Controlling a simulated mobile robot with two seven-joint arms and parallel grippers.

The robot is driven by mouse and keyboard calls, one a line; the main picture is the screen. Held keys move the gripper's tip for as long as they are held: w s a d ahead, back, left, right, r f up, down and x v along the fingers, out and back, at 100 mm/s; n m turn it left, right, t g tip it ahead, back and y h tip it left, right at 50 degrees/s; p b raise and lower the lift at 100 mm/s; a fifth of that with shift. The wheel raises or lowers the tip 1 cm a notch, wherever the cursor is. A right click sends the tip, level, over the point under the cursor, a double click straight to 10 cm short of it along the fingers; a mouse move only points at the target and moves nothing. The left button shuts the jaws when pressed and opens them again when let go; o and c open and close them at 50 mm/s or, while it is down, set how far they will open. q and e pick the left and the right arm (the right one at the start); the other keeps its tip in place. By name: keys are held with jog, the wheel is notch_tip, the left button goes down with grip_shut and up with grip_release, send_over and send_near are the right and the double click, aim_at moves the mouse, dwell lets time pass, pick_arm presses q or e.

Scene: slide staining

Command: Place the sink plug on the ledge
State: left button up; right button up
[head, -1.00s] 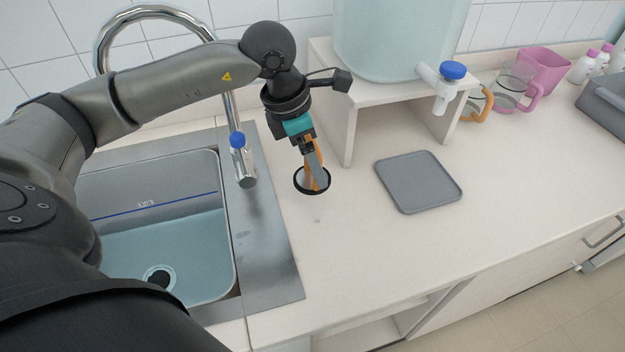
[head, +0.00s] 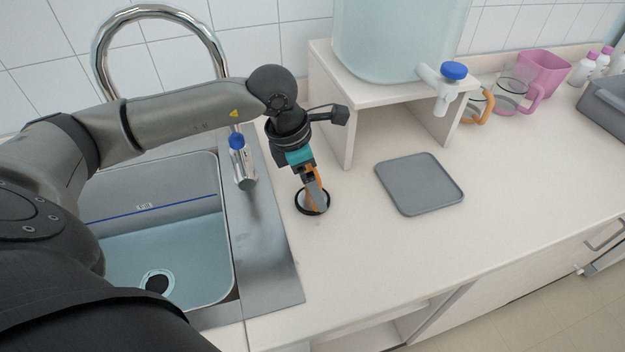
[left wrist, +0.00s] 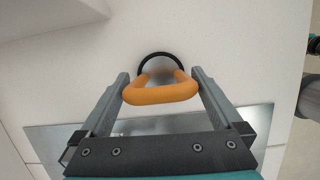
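The sink plug (head: 312,208) has a black ring-edged disc and an orange loop handle. In the head view it is over or on the pale counter, just right of the sink's steel rim (head: 268,255); whether it touches the counter is hard to tell. My left gripper (head: 314,190) points down at it. In the left wrist view the orange handle (left wrist: 160,94) spans between the two fingers, which press its sides, with the disc's black rim beyond it. No separate raised ledge stands out beyond the rim and counter.
The sink basin (head: 200,255) holds water, with a tall faucet (head: 222,65) behind. A grey tray (head: 420,185) lies right of the plug. A white stand (head: 345,110) carries a water tank (head: 395,35) with a blue-capped tap. The counter's front is clear.

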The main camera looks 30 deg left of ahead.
pick_arm(q)
jog(key=shift+r, duration=0.15)
jog(key=shift+a+r, duration=0.1)
jog(key=shift+r, duration=0.25)
jog(key=p+v, duration=0.1)
jog(key=v, duration=1)
jog(key=shift+r, duration=0.15)
